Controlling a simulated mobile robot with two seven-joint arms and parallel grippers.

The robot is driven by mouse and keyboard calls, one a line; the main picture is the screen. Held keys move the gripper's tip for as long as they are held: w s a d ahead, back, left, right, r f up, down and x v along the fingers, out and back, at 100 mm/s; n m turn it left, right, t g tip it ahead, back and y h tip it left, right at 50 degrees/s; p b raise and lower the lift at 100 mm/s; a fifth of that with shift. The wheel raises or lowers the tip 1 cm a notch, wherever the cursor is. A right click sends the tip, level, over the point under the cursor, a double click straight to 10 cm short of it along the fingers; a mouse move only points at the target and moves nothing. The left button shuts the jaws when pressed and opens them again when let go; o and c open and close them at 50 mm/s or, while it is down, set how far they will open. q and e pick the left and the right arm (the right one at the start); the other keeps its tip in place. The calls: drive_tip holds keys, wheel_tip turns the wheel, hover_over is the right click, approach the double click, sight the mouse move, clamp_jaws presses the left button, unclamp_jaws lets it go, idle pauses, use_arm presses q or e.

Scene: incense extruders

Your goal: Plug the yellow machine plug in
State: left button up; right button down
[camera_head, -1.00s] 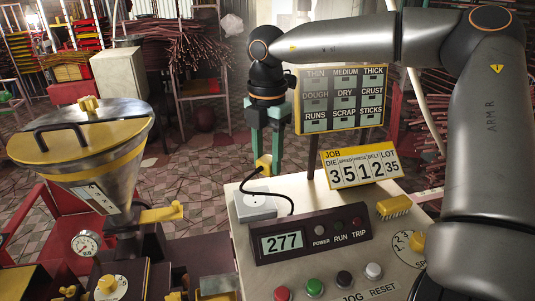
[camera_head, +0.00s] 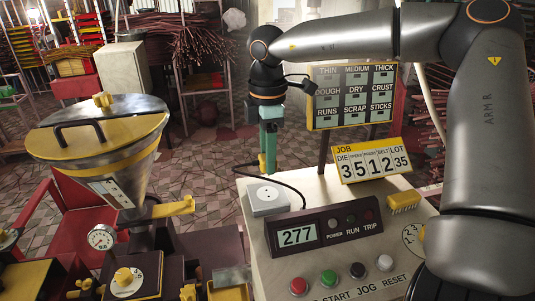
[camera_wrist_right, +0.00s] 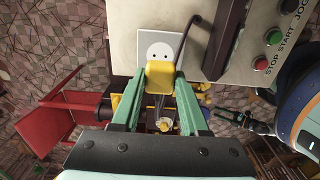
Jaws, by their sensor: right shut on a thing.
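My right gripper (camera_head: 267,160) is shut on the yellow plug (camera_head: 262,164), seen partly behind its green fingers. In the right wrist view the yellow plug (camera_wrist_right: 160,78) sits between the two green fingers. The grey-white socket (camera_head: 268,199) lies on the back left corner of the pale console, its round face with dark holes upward. The socket (camera_wrist_right: 162,45) also shows in the right wrist view, its holes uncovered just beyond the plug. Plug and socket are apart. A dark cable runs from near the plug to the console.
The console (camera_head: 350,240) carries a display box (camera_head: 318,233), a yellow-framed job counter (camera_head: 370,160), a yellow brush (camera_head: 403,201) and several push buttons. A board (camera_head: 352,97) stands behind. A yellow-lidded hopper (camera_head: 97,135) and a red chair (camera_head: 85,205) are at left.

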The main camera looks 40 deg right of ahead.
sight(268, 193)
drive_tip(key=shift+f, duration=0.15)
drive_tip(key=shift+f+b, duration=1.6)
drive_tip(key=shift+f, duration=1.15)
drive_tip(key=shift+b, duration=0.95)
drive_tip(key=shift+f+b, duration=0.6)
drive_tip(key=shift+b, duration=0.05)
idle(0.3)
drive_tip(key=shift+c, duration=1.7)
unclamp_jaws()
drive_tip(key=shift+r, duration=0.1)
wheel_tip(268, 193, up, 12)
drive_tip(key=shift+r, duration=0.2)
